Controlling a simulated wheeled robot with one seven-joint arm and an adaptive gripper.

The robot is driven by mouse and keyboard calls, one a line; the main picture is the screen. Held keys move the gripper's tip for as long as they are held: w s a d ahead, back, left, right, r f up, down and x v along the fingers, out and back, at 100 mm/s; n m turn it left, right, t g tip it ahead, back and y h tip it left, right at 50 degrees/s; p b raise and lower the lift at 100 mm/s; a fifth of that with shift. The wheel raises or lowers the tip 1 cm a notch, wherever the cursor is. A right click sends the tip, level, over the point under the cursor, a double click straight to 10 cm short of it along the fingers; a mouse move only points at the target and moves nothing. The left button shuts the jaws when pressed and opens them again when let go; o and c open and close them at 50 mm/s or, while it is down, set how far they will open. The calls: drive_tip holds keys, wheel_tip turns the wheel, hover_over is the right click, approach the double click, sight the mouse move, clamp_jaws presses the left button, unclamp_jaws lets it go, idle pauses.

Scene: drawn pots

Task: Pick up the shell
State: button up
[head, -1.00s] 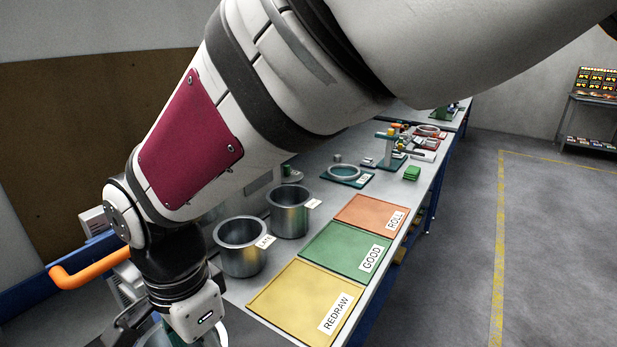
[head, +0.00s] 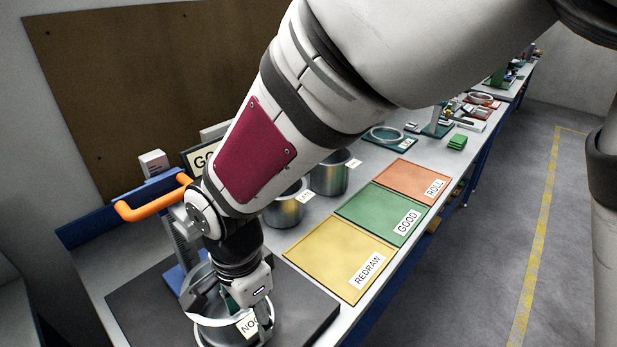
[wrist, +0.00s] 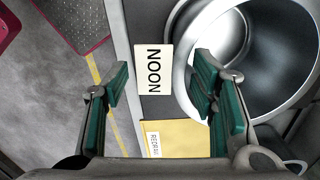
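The shell, a shiny round metal pot with an open top, stands at the near left end of the bench in the head view (head: 205,335). In the wrist view its rim and hollow inside (wrist: 283,100) fill the upper right. A NOON tag (wrist: 153,70) sits beside its rim. My gripper (wrist: 160,88) is open, its two green-padded fingers apart and nothing gripped. The tag appears between the fingers, and the right finger overlaps the pot's rim and opening. In the head view my gripper (head: 236,308) is at the pot, partly hiding it.
A dark plate (head: 305,312) lies around the pot. A blue stand with an orange handle (head: 152,203) is close behind. Yellow REDRAW (head: 325,255), green GOOD (head: 378,212) and red ROLL (head: 405,178) trays lie to the right. Two metal pots (head: 283,212) (head: 328,178) stand behind them.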

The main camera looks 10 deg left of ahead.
clamp_jaws()
drive_tip(key=shift+w+r, duration=0.1)
drive_tip(key=shift+r, duration=0.4)
drive_tip(key=r, duration=0.2)
drive_tip(key=shift+d+r+b, duration=0.25)
drive_tip(key=shift+r+b, duration=0.1)
drive_tip(key=s+d+r, duration=0.1)
drive_tip(key=s+d, duration=0.6)
drive_tip(key=d, duration=0.6)
drive_tip(key=shift+s+d+r+b, duration=0.15)
drive_tip(key=shift+s+d+b, duration=0.05)
drive_tip(key=shift+d+b, duration=0.25)
